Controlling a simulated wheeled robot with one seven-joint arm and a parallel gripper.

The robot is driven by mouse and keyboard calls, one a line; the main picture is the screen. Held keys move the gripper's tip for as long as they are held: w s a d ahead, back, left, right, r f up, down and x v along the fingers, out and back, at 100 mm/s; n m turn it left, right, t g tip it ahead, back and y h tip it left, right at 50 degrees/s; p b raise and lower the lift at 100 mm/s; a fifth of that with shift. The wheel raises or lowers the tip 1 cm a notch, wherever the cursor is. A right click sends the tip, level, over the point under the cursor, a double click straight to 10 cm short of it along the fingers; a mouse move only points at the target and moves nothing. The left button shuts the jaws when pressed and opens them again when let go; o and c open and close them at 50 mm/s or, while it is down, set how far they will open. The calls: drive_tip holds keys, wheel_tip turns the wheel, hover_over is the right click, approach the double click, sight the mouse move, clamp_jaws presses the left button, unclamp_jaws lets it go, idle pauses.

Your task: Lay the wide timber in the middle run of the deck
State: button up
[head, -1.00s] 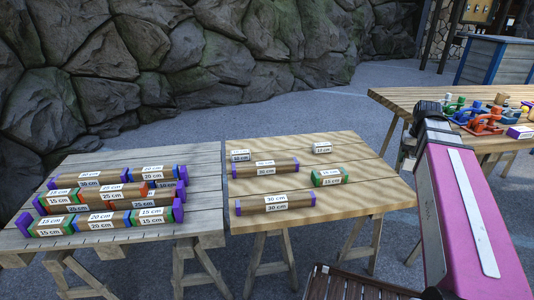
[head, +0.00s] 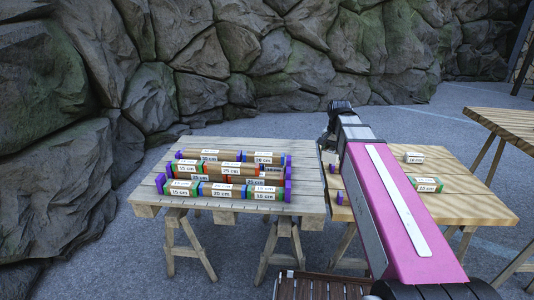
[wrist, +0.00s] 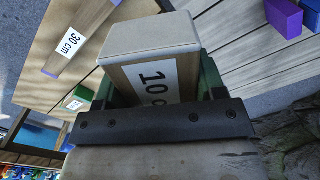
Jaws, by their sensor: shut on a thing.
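My gripper (wrist: 160,85) is shut on a short timber (wrist: 150,45) with a pale cream end cap and a white label whose visible part reads "10 c". In the head view my gripper (head: 330,145) is small and dark, above the gap between the two tables, and the held timber cannot be made out. The deck (head: 316,196) on the left grey table carries several runs of labelled timbers with purple end blocks. Its middle run shows a 25 cm timber (head: 230,170). A purple block (wrist: 284,18) shows at the upper right of the wrist view.
The right wooden table (head: 465,190) bears a white-ended timber (head: 414,157) and a green-ended timber (head: 427,184). My arm hides its left part. In the wrist view a 30 cm timber (wrist: 72,42) lies on it. A rock wall (head: 205,55) stands behind.

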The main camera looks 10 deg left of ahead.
sight(272, 175)
drive_tip(key=w+a+f+m, duration=0.15)
drive_tip(key=a+m, duration=0.45)
drive_tip(key=a, duration=0.6)
drive_tip(key=w+a+f+m, duration=0.15)
drive_tip(key=a+m, duration=0.45)
drive_tip(key=a, duration=0.6)
drive_tip(key=shift+s+d+f, duration=0.1)
drive_tip(key=shift+s+f, duration=0.05)
drive_tip(key=shift+f, duration=1.2)
drive_tip(key=shift+s+a+f, duration=0.1)
drive_tip(key=shift+s+f, duration=0.05)
drive_tip(key=shift+f, duration=1.15)
drive_tip(key=shift+s+d+f, duration=0.1)
drive_tip(key=shift+s+f, duration=0.05)
drive_tip(key=shift+f, duration=1.2)
drive_tip(key=shift+f, duration=0.35)
drive_tip(key=o, duration=1)
